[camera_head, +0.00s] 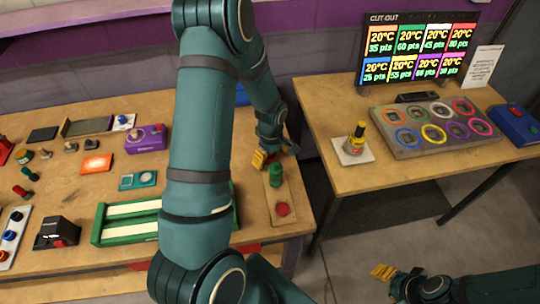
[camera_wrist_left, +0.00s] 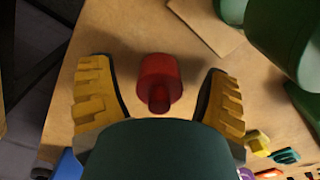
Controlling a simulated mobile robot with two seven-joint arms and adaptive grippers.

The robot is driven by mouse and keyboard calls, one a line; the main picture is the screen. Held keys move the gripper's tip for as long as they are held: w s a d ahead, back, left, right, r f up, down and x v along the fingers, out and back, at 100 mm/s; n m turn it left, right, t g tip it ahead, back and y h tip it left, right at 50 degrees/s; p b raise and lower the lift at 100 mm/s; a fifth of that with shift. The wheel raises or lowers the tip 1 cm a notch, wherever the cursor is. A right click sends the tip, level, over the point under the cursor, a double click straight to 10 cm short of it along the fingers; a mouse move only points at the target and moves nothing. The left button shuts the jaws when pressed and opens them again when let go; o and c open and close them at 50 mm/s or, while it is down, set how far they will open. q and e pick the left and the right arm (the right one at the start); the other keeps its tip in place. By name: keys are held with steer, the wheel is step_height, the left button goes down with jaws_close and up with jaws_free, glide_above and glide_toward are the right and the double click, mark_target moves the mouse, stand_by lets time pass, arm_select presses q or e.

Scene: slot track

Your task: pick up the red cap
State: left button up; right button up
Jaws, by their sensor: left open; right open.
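In the left wrist view the red cap (camera_wrist_left: 159,72), a rounded piece with a narrower stub, sits on the bare wooden table between the two yellow fingers of my left gripper (camera_wrist_left: 160,95). The fingers are open, with a gap on each side of the cap. In the head view my left gripper (camera_head: 274,155) is low at the far right corner of the left table, and I cannot make out the cap there. My right gripper (camera_head: 384,272) is open and empty over the floor at the bottom right.
A green post (camera_head: 276,176) stands close by on a wooden plate (camera_head: 267,196) with a red disc (camera_head: 282,209). A green rack (camera_head: 122,222) and several small devices fill the left table. The right table holds a button panel (camera_head: 398,151) and a bottle (camera_head: 357,136).

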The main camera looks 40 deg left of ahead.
arm_select(q)
steer(key=c, duration=0.9)
